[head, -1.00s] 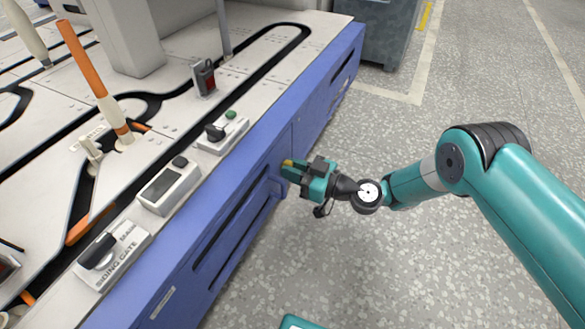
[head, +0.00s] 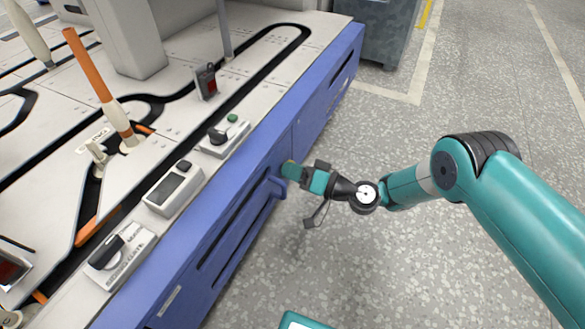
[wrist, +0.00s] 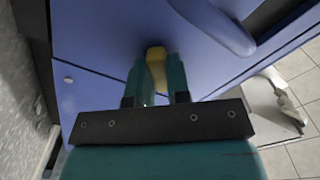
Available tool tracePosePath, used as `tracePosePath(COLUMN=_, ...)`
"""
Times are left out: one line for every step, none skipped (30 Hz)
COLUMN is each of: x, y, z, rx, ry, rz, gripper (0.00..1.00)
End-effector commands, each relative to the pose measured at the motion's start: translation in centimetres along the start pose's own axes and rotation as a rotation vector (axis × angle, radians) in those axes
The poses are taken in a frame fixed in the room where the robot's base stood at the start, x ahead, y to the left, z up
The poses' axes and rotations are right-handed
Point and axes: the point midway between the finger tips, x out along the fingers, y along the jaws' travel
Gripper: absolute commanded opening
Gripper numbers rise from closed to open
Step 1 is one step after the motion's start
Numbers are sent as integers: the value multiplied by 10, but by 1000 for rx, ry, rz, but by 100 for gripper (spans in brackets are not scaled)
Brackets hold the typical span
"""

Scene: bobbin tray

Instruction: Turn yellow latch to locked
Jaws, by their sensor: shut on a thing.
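The yellow latch (wrist: 156,54) sits on the blue front panel of the machine. In the wrist view it shows between my two teal fingers, which close on it from both sides. In the head view only a small bit of yellow (head: 290,162) shows at the fingertips, and the rest is hidden. My gripper (head: 289,170) is shut on the latch, right against the panel. The same gripper (wrist: 157,68) fills the lower middle of the wrist view. Any lock marking by the latch cannot be made out.
A blue handle (head: 270,192) sticks out of the panel close to my gripper; it also shows in the wrist view (wrist: 222,25). Above are a white-topped table (head: 180,112) with a black-knob switch (head: 218,136). Open grey floor (head: 370,270) lies to the right.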

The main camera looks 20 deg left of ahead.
Motion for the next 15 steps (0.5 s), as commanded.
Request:
tracePosePath(x=0, y=0, z=0, rx=42, ry=-1, rz=1, gripper=0)
tracePosePath(x=0, y=0, z=0, rx=70, ry=-1, rz=1, gripper=0)
tracePosePath(x=0, y=0, z=0, rx=109, ry=-1, rz=1, gripper=0)
tracePosePath(x=0, y=0, z=0, rx=137, ry=-1, rz=1, gripper=0)
tracePosePath(x=0, y=0, z=0, rx=165, ry=-1, rz=1, gripper=0)
tracePosePath(x=0, y=0, z=0, rx=204, ry=-1, rz=1, gripper=0)
tracePosePath(x=0, y=0, z=0, rx=232, ry=-1, rz=1, gripper=0)
tracePosePath(x=0, y=0, z=0, rx=260, ry=-1, rz=1, gripper=0)
tracePosePath(x=0, y=0, z=0, rx=298, ry=-1, rz=1, gripper=0)
tracePosePath(x=0, y=0, z=0, rx=325, ry=-1, rz=1, gripper=0)
tracePosePath(x=0, y=0, z=0, rx=351, ry=-1, rz=1, gripper=0)
tracePosePath(x=0, y=0, z=0, rx=387, ry=-1, rz=1, gripper=0)
tracePosePath(x=0, y=0, z=0, rx=412, ry=-1, rz=1, gripper=0)
tracePosePath(x=0, y=0, z=0, rx=437, ry=-1, rz=1, gripper=0)
tracePosePath(x=0, y=0, z=0, rx=469, ry=-1, rz=1, gripper=0)
